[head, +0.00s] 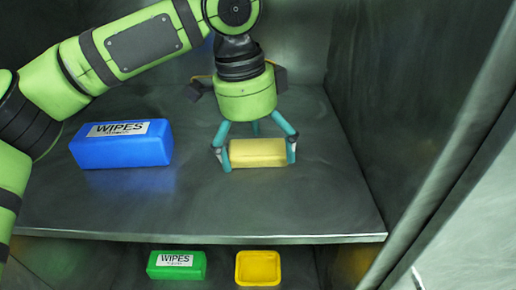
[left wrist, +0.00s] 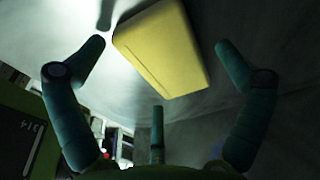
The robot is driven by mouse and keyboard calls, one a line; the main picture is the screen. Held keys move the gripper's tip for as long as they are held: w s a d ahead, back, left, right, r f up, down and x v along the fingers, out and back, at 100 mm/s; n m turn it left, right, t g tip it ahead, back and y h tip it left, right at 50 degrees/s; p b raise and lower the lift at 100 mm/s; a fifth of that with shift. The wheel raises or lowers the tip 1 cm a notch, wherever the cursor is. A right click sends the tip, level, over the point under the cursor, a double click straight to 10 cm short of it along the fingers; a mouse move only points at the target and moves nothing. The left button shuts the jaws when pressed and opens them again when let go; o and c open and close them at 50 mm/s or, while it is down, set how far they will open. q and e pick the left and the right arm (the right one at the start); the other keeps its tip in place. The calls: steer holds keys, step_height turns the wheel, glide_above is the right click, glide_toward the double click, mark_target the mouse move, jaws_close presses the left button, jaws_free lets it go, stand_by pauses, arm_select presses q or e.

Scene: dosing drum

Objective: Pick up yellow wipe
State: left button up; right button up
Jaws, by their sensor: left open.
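The yellow wipe (head: 258,153) is a pale yellow block lying on the upper grey shelf in the head view. My left gripper (head: 255,158) is over it from above, with teal fingers at its left and right ends and a third finger behind. In the left wrist view the yellow wipe (left wrist: 163,45) sits tilted between the spread fingertips of the gripper (left wrist: 160,48). Gaps show between the wipe and the fingers there, mainly on the right. The gripper is open. My right gripper is not in view.
A blue wipes box (head: 121,144) stands left on the upper shelf (head: 200,215). Below are a green wipes box (head: 176,265) and a yellow tray (head: 258,268). A dark wall (head: 400,90) bounds the right side. The shelf front is clear.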

mark_target(265, 154)
arm_select(q)
steer(key=c, duration=0.8)
steer(key=shift+r, duration=0.15)
steer(key=shift+r, duration=0.25)
steer(key=r, duration=0.1)
steer(key=r+b, duration=0.1)
steer(key=r, duration=0.1)
steer(key=shift+s+d+r, duration=0.2)
steer(key=shift+s+r, duration=0.05)
steer(key=s+d+r, duration=0.1)
steer(key=s+r, duration=0.1)
steer(key=s+d+r+b, duration=0.1)
steer(key=s+d+r, duration=0.1)
steer(key=s, duration=0.1)
steer(key=s+d+r+b, duration=0.1)
steer(key=s+d+r, duration=0.1)
steer(key=s, duration=0.1)
steer(key=shift+s+d, duration=0.1)
steer(key=shift+s, duration=0.15)
steer(key=shift+s+d+r, duration=0.3)
steer(key=shift+s+r, duration=0.1)
steer(key=shift+s, duration=0.1)
